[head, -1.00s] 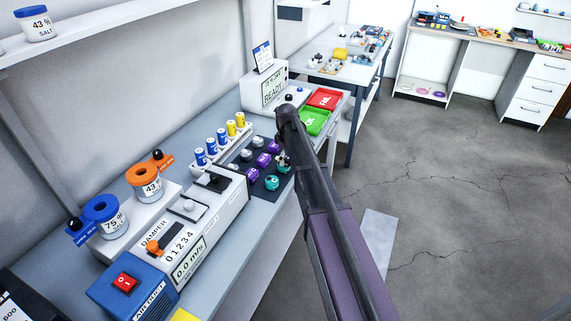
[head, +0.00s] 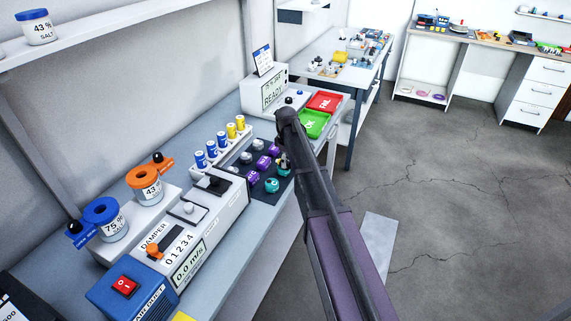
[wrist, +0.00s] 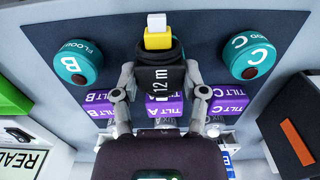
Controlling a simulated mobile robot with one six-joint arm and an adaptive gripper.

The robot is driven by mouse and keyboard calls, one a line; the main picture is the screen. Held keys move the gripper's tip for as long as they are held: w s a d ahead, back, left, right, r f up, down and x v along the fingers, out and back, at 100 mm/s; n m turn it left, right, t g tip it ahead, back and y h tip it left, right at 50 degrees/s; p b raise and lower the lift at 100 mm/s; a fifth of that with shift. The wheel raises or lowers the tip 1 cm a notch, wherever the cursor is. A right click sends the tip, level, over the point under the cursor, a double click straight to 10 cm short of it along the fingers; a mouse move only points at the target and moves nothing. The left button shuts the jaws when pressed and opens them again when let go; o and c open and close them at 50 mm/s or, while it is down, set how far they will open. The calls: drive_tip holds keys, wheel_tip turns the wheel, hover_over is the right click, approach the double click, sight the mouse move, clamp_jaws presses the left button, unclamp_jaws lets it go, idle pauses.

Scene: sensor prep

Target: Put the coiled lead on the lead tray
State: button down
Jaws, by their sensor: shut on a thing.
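In the wrist view my gripper (wrist: 158,98) is shut on a black coiled lead (wrist: 160,84) marked "12 m". The lead has a yellow and white end (wrist: 157,35) pointing up in the picture. It is in front of the dark mat (wrist: 200,45), between the teal FLOOD B (wrist: 77,62) and FLOOD C (wrist: 249,55) pieces. Whether it touches the mat I cannot tell. In the head view my arm covers most of the gripper and the lead. I cannot make out a lead tray for certain in either view.
Purple TILT pieces (wrist: 163,109) stand close by the gripper. A green OK tray (head: 314,123) and a red FAIL tray (head: 324,102) lie on the bench beyond the mat. The floor (head: 470,190) right of the bench is clear.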

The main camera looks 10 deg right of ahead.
sight(287, 160)
drive_tip(key=shift+r, duration=0.15)
wheel_tip(287, 160, up, 4)
drive_tip(key=p, duration=0.4)
drive_tip(key=shift+f, duration=0.2)
drive_tip(key=s+r+p, duration=0.1)
drive_tip(key=s, duration=1.5)
drive_tip(key=shift+s+d, duration=0.1)
idle(0.4)
